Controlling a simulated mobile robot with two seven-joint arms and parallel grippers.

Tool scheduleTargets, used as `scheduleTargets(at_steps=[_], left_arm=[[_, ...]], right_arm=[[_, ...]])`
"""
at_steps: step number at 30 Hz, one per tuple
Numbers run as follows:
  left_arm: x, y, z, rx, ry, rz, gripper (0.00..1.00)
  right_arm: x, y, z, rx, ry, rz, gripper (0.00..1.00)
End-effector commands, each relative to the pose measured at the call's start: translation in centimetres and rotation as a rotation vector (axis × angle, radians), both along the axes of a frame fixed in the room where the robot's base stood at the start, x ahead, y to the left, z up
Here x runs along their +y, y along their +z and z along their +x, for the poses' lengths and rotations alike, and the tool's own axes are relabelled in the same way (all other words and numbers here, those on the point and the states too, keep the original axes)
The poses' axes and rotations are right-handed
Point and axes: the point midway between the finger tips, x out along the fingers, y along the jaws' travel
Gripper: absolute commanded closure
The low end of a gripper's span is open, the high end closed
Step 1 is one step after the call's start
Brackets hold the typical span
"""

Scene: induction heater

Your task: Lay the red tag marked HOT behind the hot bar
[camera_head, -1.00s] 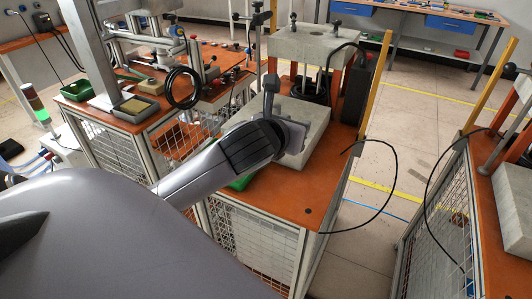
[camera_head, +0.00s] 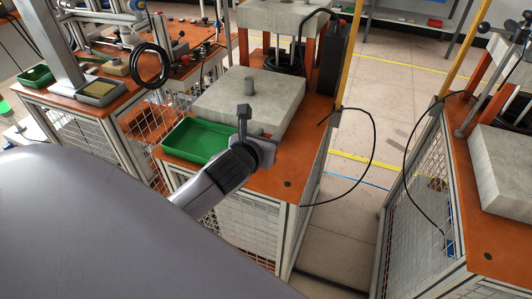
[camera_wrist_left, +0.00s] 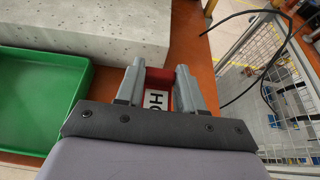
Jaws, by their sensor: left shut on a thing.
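The red tag (camera_wrist_left: 157,83) shows between the fingers of my left gripper (camera_wrist_left: 158,80) in the left wrist view. It has a white label with black letters, partly hidden by the gripper; "HO" can be read. My left gripper (camera_head: 266,142) is shut on the tag, in front of the grey block (camera_head: 240,98) in the head view. My right gripper is out of view.
A green tray (camera_head: 199,140) lies left of my left gripper on the orange bench top (camera_head: 290,165). A black cable (camera_head: 374,150) loops off the bench's right side. A press with orange posts stands behind the block. The bench's front right corner is bare.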

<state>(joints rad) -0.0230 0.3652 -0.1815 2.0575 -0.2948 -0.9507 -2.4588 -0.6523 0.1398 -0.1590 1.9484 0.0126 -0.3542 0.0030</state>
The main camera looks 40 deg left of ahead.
Motion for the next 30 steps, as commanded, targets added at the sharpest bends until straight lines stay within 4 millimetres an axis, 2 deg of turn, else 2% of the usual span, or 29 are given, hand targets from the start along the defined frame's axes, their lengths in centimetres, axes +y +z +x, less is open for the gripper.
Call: scheduleTargets(at_steps=[9,22,23,24,25,30], left_arm=[[0.0,-4.2,-0.1,0.003,0.001,-0.001,0.91],[0.0,-4.7,0.0,0.002,0.0,0.002,0.91],[0.0,-4.7,0.0,0.001,0.001,0.001,0.53],[0.0,-4.7,0.0,0.001,0.001,0.001,0.4],[0.0,-4.7,0.0,0.001,0.001,0.001,0.37],[0.0,-4.6,0.0,0.001,0.001,0.001,0.37]], right_arm=[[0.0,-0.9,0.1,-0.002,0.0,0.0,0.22],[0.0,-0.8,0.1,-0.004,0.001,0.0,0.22],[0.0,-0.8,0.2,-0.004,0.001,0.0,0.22],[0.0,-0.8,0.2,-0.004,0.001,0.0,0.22],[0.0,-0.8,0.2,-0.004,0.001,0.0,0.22],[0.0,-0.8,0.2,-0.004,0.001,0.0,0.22]])
